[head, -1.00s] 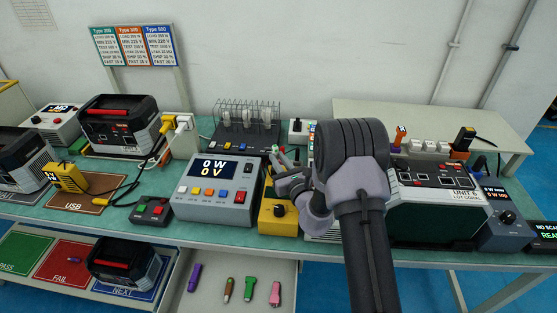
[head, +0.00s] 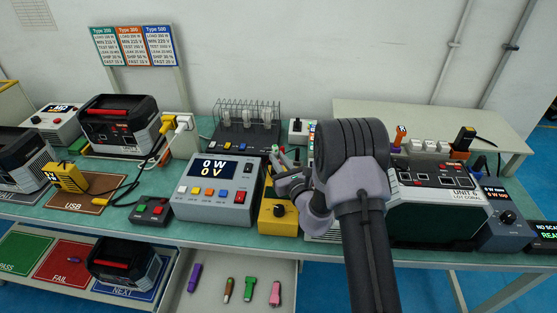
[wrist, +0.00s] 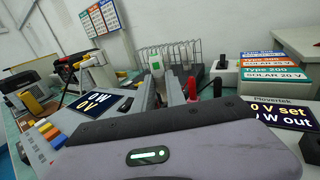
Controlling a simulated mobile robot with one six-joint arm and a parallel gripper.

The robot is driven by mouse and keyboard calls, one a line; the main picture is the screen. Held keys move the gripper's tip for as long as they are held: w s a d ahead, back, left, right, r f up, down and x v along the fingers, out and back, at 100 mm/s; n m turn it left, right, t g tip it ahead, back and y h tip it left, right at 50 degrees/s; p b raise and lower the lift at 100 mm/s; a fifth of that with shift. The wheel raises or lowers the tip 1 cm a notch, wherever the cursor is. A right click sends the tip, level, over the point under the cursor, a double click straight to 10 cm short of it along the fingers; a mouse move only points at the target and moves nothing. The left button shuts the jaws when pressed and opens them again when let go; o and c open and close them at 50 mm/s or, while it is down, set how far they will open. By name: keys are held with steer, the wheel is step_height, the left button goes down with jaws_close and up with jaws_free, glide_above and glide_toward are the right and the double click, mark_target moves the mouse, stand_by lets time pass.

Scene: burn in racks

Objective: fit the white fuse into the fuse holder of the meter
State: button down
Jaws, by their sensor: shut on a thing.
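The meter (head: 217,188) is a grey box with a dark display reading 0 W and 0 V and a row of coloured buttons. In the wrist view its display (wrist: 98,101) shows at the left. My gripper (head: 276,164) is over the bench, just right of the meter's back edge, with its fingers pointing away from me. In the wrist view its fingers (wrist: 168,88) reach forward.
A yellow box with a black knob (head: 278,213) stands close to the right of the meter. A wire-caged rack with white parts (head: 248,140) is behind. A red-buttoned control box (head: 152,211) stands at the left. Unit 6 (head: 440,205) is right of my arm.

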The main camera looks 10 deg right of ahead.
steer(key=shift+f+b, duration=0.8)
steer(key=shift+f, duration=0.15)
stand_by(1.9)
steer(key=shift+r, duration=0.1)
stand_by(1.0)
